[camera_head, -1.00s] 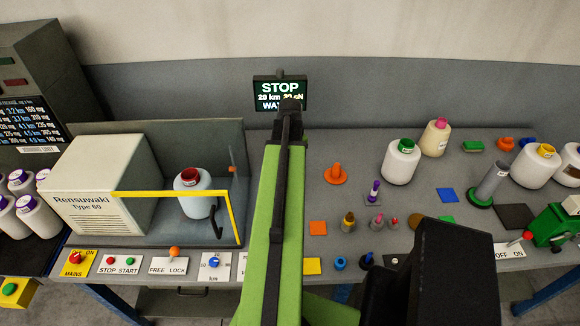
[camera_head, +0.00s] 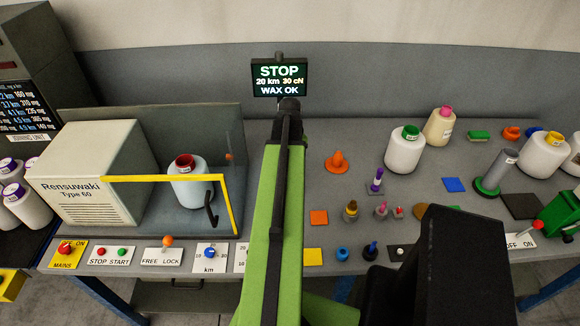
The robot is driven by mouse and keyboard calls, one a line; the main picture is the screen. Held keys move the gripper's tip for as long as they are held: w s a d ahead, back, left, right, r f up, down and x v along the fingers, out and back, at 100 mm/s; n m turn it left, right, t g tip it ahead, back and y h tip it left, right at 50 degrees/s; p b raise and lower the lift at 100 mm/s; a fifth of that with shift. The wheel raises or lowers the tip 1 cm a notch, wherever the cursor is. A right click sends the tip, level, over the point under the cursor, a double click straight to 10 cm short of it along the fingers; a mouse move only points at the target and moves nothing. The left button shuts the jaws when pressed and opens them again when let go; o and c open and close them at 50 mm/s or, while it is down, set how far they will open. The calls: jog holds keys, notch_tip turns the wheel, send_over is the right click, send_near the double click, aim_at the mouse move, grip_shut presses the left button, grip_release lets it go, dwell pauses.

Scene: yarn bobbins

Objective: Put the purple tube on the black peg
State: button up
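The purple tube (camera_head: 377,175) is small and stands upright in the middle of the bench, right of my green arm, with a paler part showing under it. A small dark peg (camera_head: 370,249) stands near the bench's front edge; it looks dark blue or black, and I cannot tell whether it is the black peg. My green arm rises through the middle of the view, well left of the purple tube. A black block of my own body covers the lower right. My gripper's fingers do not show.
Small pegs and cones (camera_head: 351,210) stand around the tube, with an orange cone (camera_head: 337,162) behind. White bobbins (camera_head: 404,153) and a grey tube on a green base (camera_head: 496,170) stand to the right. The Rensuwaki machine (camera_head: 85,180) fills the left; a display (camera_head: 279,78) stands behind.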

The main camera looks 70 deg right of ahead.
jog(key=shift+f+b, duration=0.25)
jog(key=shift+b, duration=0.05)
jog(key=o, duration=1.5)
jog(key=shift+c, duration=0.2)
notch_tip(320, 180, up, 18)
jog(key=p, duration=1.7)
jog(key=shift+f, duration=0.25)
